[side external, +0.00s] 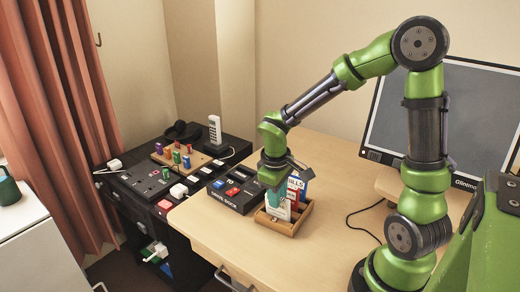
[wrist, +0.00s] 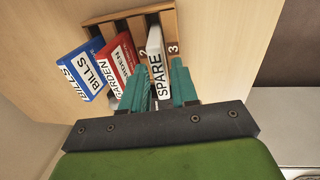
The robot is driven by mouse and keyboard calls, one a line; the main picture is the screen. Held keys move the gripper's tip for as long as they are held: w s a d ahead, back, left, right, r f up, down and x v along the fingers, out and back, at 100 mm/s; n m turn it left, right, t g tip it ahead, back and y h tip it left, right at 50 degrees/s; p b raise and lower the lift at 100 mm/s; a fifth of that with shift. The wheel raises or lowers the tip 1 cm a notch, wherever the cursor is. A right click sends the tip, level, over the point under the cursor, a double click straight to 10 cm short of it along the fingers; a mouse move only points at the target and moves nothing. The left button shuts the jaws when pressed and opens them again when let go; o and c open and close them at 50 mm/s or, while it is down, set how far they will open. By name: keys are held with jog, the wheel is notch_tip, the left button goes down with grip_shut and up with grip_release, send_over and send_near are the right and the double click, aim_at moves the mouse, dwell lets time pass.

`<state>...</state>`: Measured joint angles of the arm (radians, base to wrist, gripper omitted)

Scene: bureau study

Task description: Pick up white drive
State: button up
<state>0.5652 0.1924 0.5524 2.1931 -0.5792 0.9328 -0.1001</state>
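The white drive (wrist: 156,62), labelled SPARE, stands in a slot of the wooden rack (wrist: 171,22) in the wrist view. My gripper (wrist: 160,88) has its two teal fingers on either side of it, with little or no gap showing. I cannot tell whether they press on it. In the side view my gripper (side external: 276,192) points down over the rack (side external: 279,226) on the desk. A red drive labelled GARDEN (wrist: 122,60) and a blue-and-white drive labelled BILLS (wrist: 83,72) stand left of the white drive.
A dark drive dock (side external: 236,190) sits left of the rack. Black panels with switches and plugs (side external: 150,178) lie further left. A white phone handset (side external: 215,130) stands behind. A monitor (side external: 455,115) is at the right. The desk in front of the rack is clear.

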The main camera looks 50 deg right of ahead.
jog(key=f, duration=0.5)
jog(key=shift+w+d, duration=0.15)
jog(key=shift+d, duration=0.25)
jog(key=shift+c, duration=0.3)
grip_shut()
